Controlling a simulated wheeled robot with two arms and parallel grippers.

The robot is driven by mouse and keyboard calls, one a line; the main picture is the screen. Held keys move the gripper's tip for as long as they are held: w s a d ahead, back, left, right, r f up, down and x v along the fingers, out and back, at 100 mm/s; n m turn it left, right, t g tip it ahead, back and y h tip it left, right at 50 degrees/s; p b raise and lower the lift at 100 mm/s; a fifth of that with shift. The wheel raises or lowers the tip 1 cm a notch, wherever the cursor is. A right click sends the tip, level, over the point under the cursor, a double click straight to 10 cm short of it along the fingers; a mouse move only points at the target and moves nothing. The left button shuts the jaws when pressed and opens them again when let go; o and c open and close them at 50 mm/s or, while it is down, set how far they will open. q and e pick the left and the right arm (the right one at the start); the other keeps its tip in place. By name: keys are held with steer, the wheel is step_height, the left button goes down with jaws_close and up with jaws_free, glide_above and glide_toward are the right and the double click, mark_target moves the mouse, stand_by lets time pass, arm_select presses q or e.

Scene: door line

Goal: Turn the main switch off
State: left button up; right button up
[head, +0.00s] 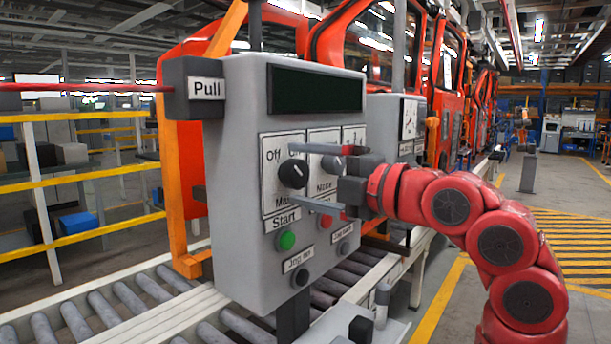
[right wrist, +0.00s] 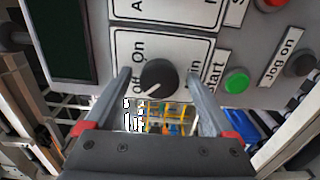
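The main switch (head: 293,173) is a round black knob on a white plate with Off, On and Main labels, on the grey control box (head: 235,225). My right gripper (head: 292,174) reaches in from the right, open, with one finger above the knob and one below. In the right wrist view the knob (right wrist: 158,78) shows between the two separate fingers (right wrist: 158,80), with gaps on both sides. Its white mark points down-left there, toward the Off label's side. Fingertip depth relative to the knob is hard to judge. My left gripper is not in view.
A green Start button (head: 286,241) and a black Jog on button (head: 301,277) sit below the switch. A Mode knob (head: 330,164) is beside it, partly behind my finger. A Pull box with a red cord (head: 90,87) is at left. Conveyor rollers (head: 125,295) run below.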

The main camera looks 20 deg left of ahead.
steer(key=v, duration=1.7)
steer(key=shift+d+p, duration=0.2)
steer(key=shift+p, duration=0.1)
